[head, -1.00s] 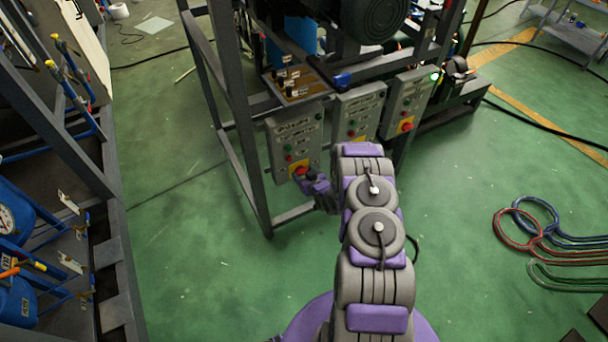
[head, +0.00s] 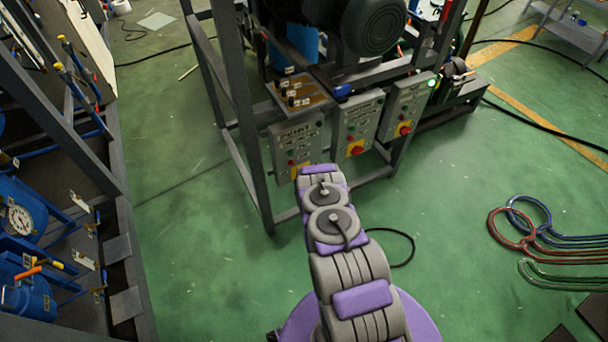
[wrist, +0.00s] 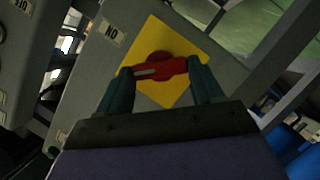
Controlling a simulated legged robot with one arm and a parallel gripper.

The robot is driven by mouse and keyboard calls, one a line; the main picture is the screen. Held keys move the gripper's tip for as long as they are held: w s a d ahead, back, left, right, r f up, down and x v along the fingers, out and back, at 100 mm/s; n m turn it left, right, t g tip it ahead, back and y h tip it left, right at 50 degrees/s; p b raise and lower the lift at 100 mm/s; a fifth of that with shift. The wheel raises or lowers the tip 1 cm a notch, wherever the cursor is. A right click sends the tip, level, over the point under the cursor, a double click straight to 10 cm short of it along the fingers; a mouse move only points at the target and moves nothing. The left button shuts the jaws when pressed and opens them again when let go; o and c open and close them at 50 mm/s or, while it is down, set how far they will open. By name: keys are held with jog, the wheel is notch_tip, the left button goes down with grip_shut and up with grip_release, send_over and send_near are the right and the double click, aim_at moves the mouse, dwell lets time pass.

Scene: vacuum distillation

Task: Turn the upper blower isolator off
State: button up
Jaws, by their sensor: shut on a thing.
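In the wrist view, a red rotary handle (wrist: 150,70) sits on a yellow diamond-looking plate (wrist: 172,36) on a grey box face. My gripper (wrist: 160,69) is shut on this handle, one finger at each end of its bar. The bar lies nearly level in that view, slightly tilted. A label reading "ON" upside down (wrist: 111,31) is beside the plate. In the head view, my arm reaches to the left grey control box (head: 297,140) and hides its red switch. My gripper is hidden there.
Two more grey boxes stand to the right, with red switches on yellow plates: the middle one (head: 357,128) and the right one (head: 407,105), which has a lit green lamp. A frame post (head: 252,150) stands close left of my arm.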

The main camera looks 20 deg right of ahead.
jog(key=n+b, duration=0.2)
jog(key=f+n+t+h+b, duration=0.1)
jog(key=n+b, duration=0.1)
jog(key=n+t+h+b, duration=0.1)
jog(key=n+b, duration=0.1)
jog(key=n, duration=0.1)
jog(key=shift+a+f, duration=0.15)
jog(key=shift+a, duration=0.2)
jog(key=shift+n+t+h+b, duration=0.3)
jog(key=shift+n+b, duration=0.05)
jog(key=shift+n, duration=0.05)
jog(key=o, duration=1)
jog(key=shift+o, duration=0.2)
jog(key=shift+s, duration=0.1)
